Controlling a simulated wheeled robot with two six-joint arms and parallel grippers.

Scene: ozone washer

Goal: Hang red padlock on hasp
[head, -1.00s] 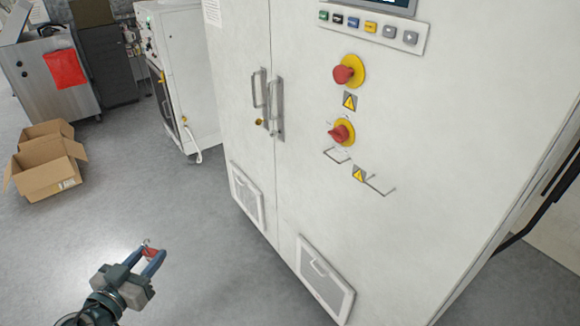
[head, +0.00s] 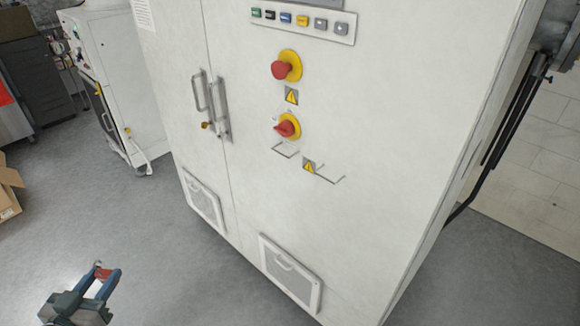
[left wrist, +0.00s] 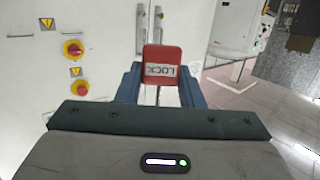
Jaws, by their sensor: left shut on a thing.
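My left gripper (head: 106,277) is low at the left in the head view, shut on the red padlock (head: 102,273). In the left wrist view the padlock (left wrist: 162,66) sits between the blue fingers, its LOCK label facing the camera. A thin shackle shows at its far end in the head view. The padlock is well apart from the white cabinet (head: 330,150). Two metal door handles (head: 222,108) stand at the cabinet's door seam, with a small brass-coloured piece (head: 206,125) beside them. I cannot clearly single out the hasp there. My right gripper is out of view.
Red knobs on yellow plates (head: 285,66) and small wire brackets (head: 330,180) stick out of the right door. A white machine (head: 115,80) stands behind at the left, with a cardboard box (head: 8,190) at the edge. The grey floor (head: 150,230) before the cabinet is clear.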

